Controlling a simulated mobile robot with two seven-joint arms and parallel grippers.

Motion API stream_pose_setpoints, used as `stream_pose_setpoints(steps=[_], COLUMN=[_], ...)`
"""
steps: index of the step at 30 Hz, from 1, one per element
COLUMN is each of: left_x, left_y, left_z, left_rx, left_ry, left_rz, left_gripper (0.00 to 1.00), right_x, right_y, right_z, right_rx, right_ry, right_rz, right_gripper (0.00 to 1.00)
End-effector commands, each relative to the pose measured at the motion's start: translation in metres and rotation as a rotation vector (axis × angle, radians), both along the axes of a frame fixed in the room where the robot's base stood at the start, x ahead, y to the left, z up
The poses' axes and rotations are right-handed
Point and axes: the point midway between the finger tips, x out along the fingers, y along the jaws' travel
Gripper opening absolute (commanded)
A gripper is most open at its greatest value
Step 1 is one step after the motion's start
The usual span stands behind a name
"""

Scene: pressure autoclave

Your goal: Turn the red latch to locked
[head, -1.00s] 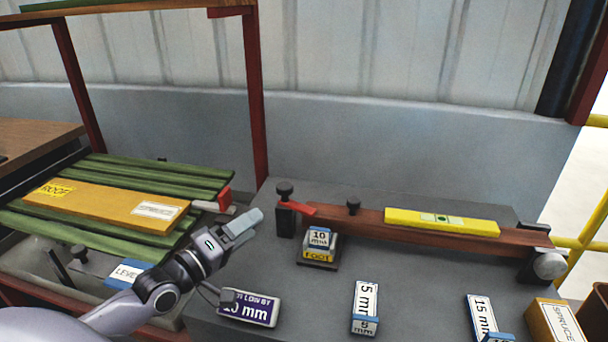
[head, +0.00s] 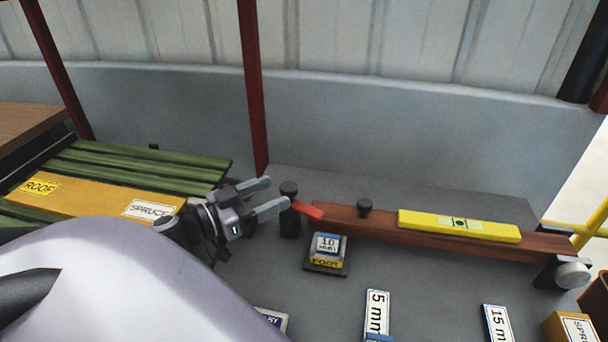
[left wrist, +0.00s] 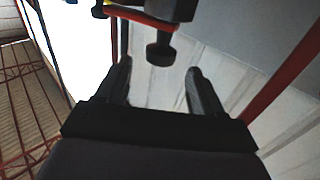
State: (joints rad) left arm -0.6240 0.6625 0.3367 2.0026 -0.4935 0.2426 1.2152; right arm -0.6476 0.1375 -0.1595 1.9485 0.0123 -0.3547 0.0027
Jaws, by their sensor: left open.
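The red latch (head: 308,209) is a short red lever beside a black post with a round knob (head: 289,188), at the left end of a brown beam. My left gripper (head: 277,193) is open and empty, with its fingertips just left of the post, pointing towards it. In the left wrist view, the red latch (left wrist: 138,17) shows as a curved red strip at the top. The black knob (left wrist: 160,54) appears between and beyond the open fingers (left wrist: 158,68). Whether a finger touches the post is unclear. My right gripper is out of view.
A yellow level (head: 460,225) lies on the brown beam (head: 365,226). A small block labelled 10 and FOOT (head: 327,250) stands in front of the latch. Labelled 5 mm (head: 376,312) and 15 mm (head: 497,324) pieces lie nearer. Green slats (head: 140,165) and a ROOF board (head: 85,203) are left.

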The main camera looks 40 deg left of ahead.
Motion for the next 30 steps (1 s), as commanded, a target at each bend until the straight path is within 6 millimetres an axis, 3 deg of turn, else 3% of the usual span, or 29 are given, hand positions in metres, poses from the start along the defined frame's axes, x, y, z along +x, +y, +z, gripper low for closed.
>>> stream_pose_setpoints(steps=[18,30], left_x=[0.059,0.068], left_y=[-0.015,-0.018], left_z=[0.000,-0.001], left_rx=[0.003,0.001], left_ry=[-0.002,0.001], left_rz=[-0.001,0.000], left_gripper=[0.67,0.67], right_x=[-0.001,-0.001], right_y=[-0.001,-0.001], right_z=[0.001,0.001], right_rx=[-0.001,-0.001], right_ry=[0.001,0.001], right_rz=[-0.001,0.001], right_gripper=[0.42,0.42])
